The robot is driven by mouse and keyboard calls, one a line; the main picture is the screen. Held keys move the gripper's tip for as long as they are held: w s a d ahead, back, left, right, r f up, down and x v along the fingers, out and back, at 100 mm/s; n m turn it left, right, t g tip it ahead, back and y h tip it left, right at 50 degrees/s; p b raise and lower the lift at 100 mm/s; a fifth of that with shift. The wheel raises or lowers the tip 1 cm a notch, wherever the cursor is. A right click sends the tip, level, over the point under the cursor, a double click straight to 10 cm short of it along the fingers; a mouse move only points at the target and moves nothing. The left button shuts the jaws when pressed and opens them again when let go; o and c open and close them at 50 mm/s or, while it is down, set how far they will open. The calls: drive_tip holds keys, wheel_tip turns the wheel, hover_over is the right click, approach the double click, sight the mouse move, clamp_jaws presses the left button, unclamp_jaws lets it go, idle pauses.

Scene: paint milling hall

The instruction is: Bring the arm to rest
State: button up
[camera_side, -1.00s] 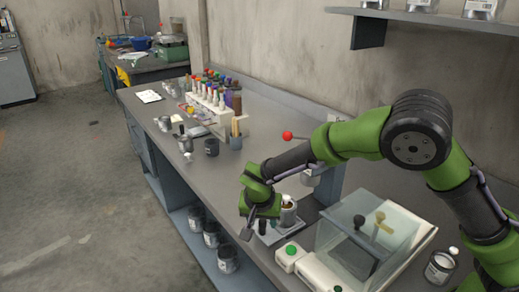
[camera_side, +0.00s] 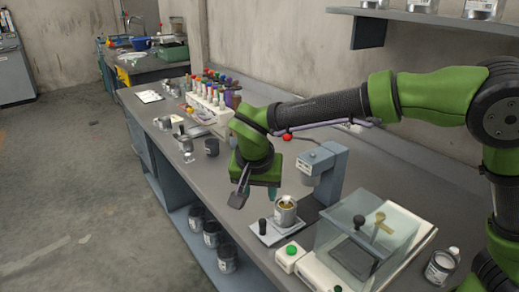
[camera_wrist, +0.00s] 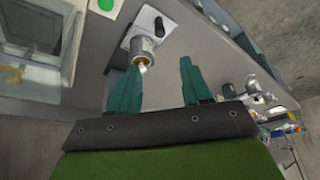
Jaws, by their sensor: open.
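My gripper (camera_side: 270,192) hangs above the bench, to the upper left of a small metal can in the side view. In the wrist view its two teal fingers (camera_wrist: 158,68) stand well apart with nothing held between them. My arm reaches in from the right, stretched nearly level.
A grey press stand (camera_side: 328,178) rises behind the can, its red ball (camera_side: 287,136) close under my arm. A clear-lidded box (camera_side: 365,240) and green button (camera_side: 291,250) are at the front right. Bottles in a rack (camera_side: 210,95) and cups (camera_side: 211,147) stand farther back.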

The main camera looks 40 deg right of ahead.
drive_tip(key=s+d+r+n+y, duration=0.1)
drive_tip(key=s+d+n+y, duration=0.1)
drive_tip(key=s, duration=0.3)
drive_tip(key=s+d+r+n+t+y, duration=0.1)
drive_tip(key=s+d+n+y, duration=0.1)
drive_tip(key=s+d, duration=0.2)
drive_tip(key=s+d+r+n+y, duration=0.2)
drive_tip(key=s+d, duration=0.1)
drive_tip(key=s, duration=0.3)
drive_tip(key=shift+s+d+r+n, duration=0.1)
drive_tip(key=shift+s+d+n, duration=0.2)
drive_tip(key=s+d+t, duration=0.1)
drive_tip(key=s+d+r+m+t, duration=0.1)
drive_tip(key=d, duration=0.1)
drive_tip(key=s+d+r+t, duration=0.1)
drive_tip(key=shift+s+d+r+m+h, duration=0.1)
drive_tip(key=shift+d+r+m+h, duration=0.05)
drive_tip(key=shift+d+m+h, duration=0.2)
drive_tip(key=shift+a, duration=0.1)
idle(0.3)
